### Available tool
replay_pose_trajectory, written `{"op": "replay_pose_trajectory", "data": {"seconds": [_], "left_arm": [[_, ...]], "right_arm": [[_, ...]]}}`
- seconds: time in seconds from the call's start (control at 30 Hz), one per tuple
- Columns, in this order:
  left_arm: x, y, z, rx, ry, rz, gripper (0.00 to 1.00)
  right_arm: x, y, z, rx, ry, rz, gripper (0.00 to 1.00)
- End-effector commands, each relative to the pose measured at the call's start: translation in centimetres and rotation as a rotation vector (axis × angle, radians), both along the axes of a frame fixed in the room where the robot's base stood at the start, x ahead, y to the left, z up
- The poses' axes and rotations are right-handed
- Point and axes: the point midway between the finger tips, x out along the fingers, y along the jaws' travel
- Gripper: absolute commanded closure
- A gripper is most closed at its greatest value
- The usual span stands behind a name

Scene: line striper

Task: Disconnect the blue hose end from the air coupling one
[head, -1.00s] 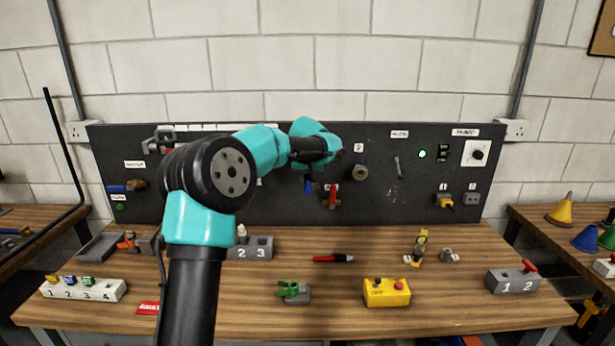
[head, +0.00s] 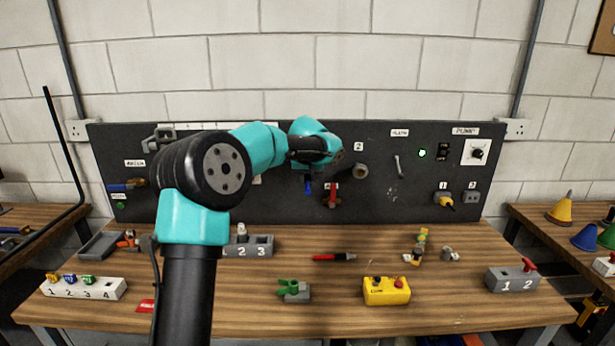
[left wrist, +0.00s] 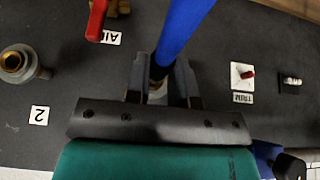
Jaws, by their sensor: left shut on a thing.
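My left gripper (head: 308,170) is up at the dark back panel, with its fingers shut on the blue hose end (head: 308,187). In the left wrist view the thick blue hose end (left wrist: 182,30) runs between the two fingers of the gripper (left wrist: 160,88). A small pale metal part shows between the fingers, below the blue; I cannot tell whether it is coupling one or whether the hose is still seated on it. Coupling two (head: 360,172), a brass and grey fitting, is bare to the right and also shows in the left wrist view (left wrist: 18,62). My right gripper is not in view.
A red-handled valve (head: 332,190) sits on the panel just right of the gripper. A yellow control box (head: 387,291), a red pen (head: 334,258) and a green-topped grey block (head: 293,291) are on the bench below. Space in front of the panel is clear.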

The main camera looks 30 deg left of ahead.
Motion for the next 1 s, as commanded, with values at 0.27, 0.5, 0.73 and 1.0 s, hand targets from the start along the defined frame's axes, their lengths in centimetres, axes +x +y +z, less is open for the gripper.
{"op": "replay_pose_trajectory", "data": {"seconds": [0.27, 0.5, 0.73, 1.0], "left_arm": [[-0.4, -0.2, 0.0, 0.000, 0.000, -0.001, 0.99], [-1.2, -0.7, 0.0, 0.000, 0.000, 0.000, 0.99], [-2.0, -1.2, 0.0, 0.001, -0.001, -0.001, 0.99], [-2.9, -1.7, 0.0, 0.000, 0.000, -0.001, 0.99]], "right_arm": [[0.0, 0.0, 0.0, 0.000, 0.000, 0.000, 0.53], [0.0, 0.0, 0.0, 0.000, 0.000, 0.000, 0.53], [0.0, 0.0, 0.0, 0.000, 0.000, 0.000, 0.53], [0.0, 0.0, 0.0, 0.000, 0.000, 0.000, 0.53]]}}
